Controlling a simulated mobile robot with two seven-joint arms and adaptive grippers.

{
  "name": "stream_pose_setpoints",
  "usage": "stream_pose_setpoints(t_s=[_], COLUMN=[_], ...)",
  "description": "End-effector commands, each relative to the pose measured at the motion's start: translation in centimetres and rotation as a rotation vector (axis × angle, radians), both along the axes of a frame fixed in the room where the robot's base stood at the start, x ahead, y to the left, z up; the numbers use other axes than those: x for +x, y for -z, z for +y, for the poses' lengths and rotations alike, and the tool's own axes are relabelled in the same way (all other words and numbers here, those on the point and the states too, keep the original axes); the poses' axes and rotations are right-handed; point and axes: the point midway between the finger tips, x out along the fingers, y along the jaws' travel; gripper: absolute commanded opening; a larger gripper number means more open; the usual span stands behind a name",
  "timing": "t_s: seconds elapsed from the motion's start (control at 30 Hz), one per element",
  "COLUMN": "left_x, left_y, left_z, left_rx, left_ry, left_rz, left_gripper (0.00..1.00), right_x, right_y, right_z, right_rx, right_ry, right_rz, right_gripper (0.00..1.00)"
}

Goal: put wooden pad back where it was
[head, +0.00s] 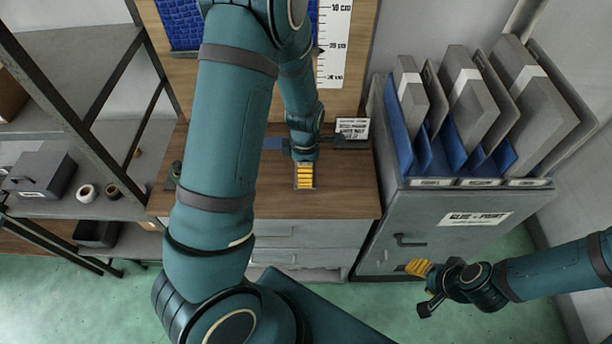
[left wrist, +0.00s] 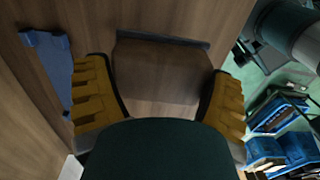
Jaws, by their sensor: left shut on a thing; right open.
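The wooden pad (left wrist: 160,75) is a brown wood-grained block between the yellow fingers of my left gripper (left wrist: 160,100) in the left wrist view. My left gripper is shut on it. In the head view, my left gripper (head: 304,178) is low over the wooden worktop (head: 345,190), near its front. The pad cannot be made out there. A dark strip (left wrist: 165,39) runs along the pad's far edge. I cannot tell whether the pad touches the worktop. My right gripper (head: 422,278) is open and empty at the lower right, in front of the grey cabinet.
A blue flat piece (head: 275,143) lies on the worktop behind my left gripper. A printed card (head: 352,129) stands at the back right. Blue holders with grey binders (head: 470,105) top the grey cabinet (head: 440,235). Shelves with a grey box (head: 40,172) stand at left.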

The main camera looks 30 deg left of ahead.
Motion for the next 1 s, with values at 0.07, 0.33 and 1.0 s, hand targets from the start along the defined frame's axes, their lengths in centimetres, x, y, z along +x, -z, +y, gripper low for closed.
stream_pose_setpoints(t_s=[0.07, 0.33, 1.0], left_x=[0.0, -0.1, 0.0], left_y=[0.5, 3.7, 4.1], left_z=[0.0, 0.0, 0.0], left_rx=[0.000, -0.001, 0.000], left_ry=[0.000, 0.001, 0.001], left_rz=[0.000, 0.003, -0.001], left_gripper=[0.50, 0.50, 1.00], right_x=[0.0, 0.0, 0.0], right_y=[0.0, 0.3, 0.4], right_z=[0.0, 0.0, 0.0], right_rx=[0.000, 0.000, 0.000], right_ry=[0.000, 0.001, 0.001], right_rz=[0.000, -0.001, -0.001], right_gripper=[0.47, 0.47, 0.47])
